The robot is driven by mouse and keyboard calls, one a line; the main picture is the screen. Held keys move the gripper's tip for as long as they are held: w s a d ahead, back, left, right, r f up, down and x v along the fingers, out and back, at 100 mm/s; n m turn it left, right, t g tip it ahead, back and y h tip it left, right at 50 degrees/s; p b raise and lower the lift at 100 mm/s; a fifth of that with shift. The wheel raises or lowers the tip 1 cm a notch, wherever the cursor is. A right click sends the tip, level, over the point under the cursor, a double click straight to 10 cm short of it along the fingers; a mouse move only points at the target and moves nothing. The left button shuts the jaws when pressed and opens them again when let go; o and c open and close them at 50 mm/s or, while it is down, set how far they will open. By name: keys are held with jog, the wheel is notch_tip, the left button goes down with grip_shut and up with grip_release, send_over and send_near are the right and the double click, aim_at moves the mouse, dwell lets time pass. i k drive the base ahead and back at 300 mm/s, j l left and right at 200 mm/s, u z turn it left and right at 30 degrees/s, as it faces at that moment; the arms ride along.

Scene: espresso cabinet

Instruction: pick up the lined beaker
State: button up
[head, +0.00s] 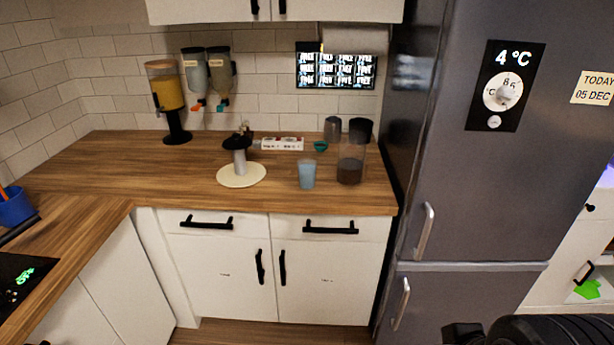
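A light-blue tumbler-like vessel (307,174) stands upright near the front edge of the wooden counter. A clear vessel with dark brown contents (350,170) stands upright to its right, slightly farther back. Two dark grey cups stand behind, a smaller one (333,129) and a darker one (361,129), partly hidden by the clear vessel. No line markings are legible at this size, so I cannot tell which is the lined beaker. My gripper's fingers are not in view; only a black part of my arm shows at the bottom right, well apart from the vessels.
A white round plate (241,181) with a black-topped stand is left of the vessels. A small teal cup (320,146) and white labelled boxes (282,144) sit behind. Dispensers (168,90) are at the back left. A tall grey fridge (480,190) borders the counter's right end.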

aim_at(307, 175)
jog(key=i+l+u, duration=0.25)
jog(key=i, duration=0.35)
jog(key=i+l+u, duration=0.2)
jog(key=i+l, duration=0.2)
jog(key=i, duration=0.15)
jog(key=i+l+u, duration=0.25)
jog(key=i+l, duration=0.2)
jog(key=i, duration=0.1)
